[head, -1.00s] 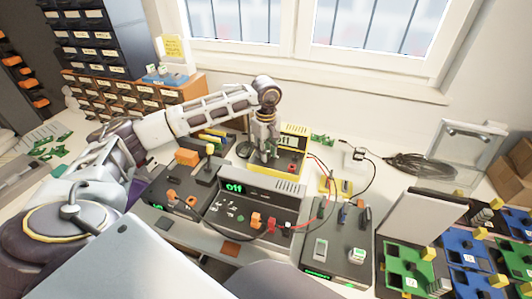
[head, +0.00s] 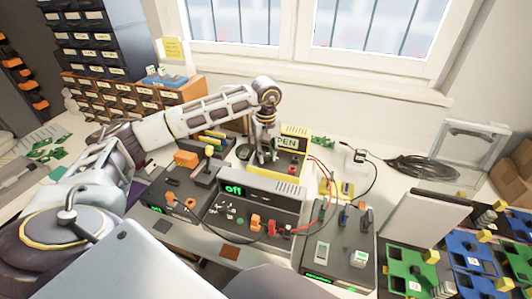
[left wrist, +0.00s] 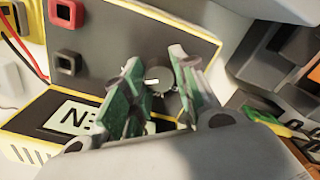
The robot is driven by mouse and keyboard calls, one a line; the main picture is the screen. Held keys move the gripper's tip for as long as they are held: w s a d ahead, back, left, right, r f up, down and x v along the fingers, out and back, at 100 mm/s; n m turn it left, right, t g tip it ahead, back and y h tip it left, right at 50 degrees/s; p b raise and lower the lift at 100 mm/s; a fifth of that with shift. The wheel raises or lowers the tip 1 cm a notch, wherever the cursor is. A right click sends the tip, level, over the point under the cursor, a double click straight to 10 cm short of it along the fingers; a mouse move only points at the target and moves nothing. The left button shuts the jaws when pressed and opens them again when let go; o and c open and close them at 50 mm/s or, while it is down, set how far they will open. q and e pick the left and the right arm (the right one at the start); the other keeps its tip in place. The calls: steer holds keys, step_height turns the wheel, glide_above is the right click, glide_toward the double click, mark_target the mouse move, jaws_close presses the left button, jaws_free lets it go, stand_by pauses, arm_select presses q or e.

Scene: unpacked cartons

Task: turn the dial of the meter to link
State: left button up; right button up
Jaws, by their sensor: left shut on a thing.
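The yellow-edged meter (head: 298,131) stands on the bench beyond the grey supply box. Its display (head: 287,143) is partly hidden by my arm; the letters "PEN" show. My left gripper (head: 266,158) is lowered over the meter's face. In the left wrist view the meter (left wrist: 130,30) is close, with its display upside down. The grey round dial (left wrist: 160,77), with a white mark, lies between the green-padded fingers of the left gripper (left wrist: 163,90), which is shut on it. The dial's printed labels cannot be read. My right gripper is not in view.
A grey supply box (head: 262,186) reading "off" stands in front of the meter. Red leads (head: 318,170) run to the meter's right. A dark switch box (head: 340,250) and green and blue trays (head: 405,262) are at the right. Drawers (head: 135,95) stand behind left.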

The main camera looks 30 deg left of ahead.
arm_select(q)
steer(key=o, duration=1.1)
steer(key=shift+c, duration=0.2)
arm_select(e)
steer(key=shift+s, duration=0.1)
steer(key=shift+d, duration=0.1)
arm_select(q)
step_height(320, 180, up, 12)
stand_by(0.5)
step_height(320, 180, up, 19)
steer(key=p, duration=1.9)
glide_above(266, 154)
steer(key=shift+r+p, duration=1.4)
steer(key=shift+r, duration=0.05)
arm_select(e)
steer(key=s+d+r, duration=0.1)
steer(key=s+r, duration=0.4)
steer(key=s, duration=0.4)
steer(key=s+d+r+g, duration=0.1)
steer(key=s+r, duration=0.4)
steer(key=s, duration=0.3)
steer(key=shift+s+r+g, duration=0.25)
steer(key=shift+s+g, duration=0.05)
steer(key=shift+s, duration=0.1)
